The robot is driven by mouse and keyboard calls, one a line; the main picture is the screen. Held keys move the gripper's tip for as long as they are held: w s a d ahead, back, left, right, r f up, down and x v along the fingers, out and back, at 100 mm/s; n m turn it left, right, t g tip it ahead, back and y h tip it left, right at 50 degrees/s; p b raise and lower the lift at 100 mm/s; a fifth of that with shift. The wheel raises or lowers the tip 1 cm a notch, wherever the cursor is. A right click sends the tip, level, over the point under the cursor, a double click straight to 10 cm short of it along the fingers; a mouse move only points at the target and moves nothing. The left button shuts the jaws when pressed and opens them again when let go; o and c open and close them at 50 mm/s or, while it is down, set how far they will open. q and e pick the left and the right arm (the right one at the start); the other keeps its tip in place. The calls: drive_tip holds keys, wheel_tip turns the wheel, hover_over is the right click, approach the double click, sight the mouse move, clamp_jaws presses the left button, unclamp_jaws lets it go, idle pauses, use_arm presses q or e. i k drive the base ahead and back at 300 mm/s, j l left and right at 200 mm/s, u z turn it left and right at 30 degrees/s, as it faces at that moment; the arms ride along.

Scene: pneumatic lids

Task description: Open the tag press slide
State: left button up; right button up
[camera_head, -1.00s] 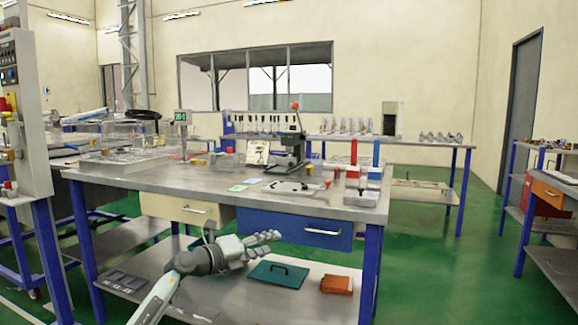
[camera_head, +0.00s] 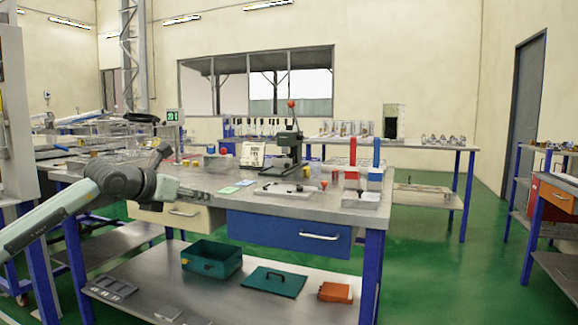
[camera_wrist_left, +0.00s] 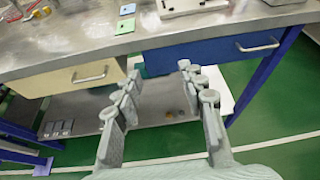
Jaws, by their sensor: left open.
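A dark press (camera_head: 290,150) with a red knob on top stands on the workbench (camera_head: 330,207). A low pale plate with dark fittings (camera_head: 287,188) lies in front of it; I cannot tell whether this is the tag press slide, or whether a slide is open. Part of a pale plate also shows at the top of the left wrist view (camera_wrist_left: 190,8). My left gripper (camera_head: 203,194) is at the bench's front edge, left of the press and apart from it. In the left wrist view its fingers (camera_wrist_left: 162,72) are spread and empty. My right gripper is out of view.
A beige drawer (camera_head: 178,216) and a blue drawer (camera_head: 290,234) sit under the benchtop. Red and blue posts (camera_head: 376,158) stand at the right. The lower shelf holds a green box (camera_head: 211,258), a green lid (camera_head: 274,281) and an orange block (camera_head: 335,292).

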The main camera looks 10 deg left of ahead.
sight(279, 161)
drive_tip(key=i+l, duration=0.1)
drive_tip(key=i, duration=0.5)
drive_tip(key=i+l, duration=0.15)
drive_tip(key=i, duration=0.4)
drive_tip(key=i+l, duration=0.1)
drive_tip(key=i, duration=0.5)
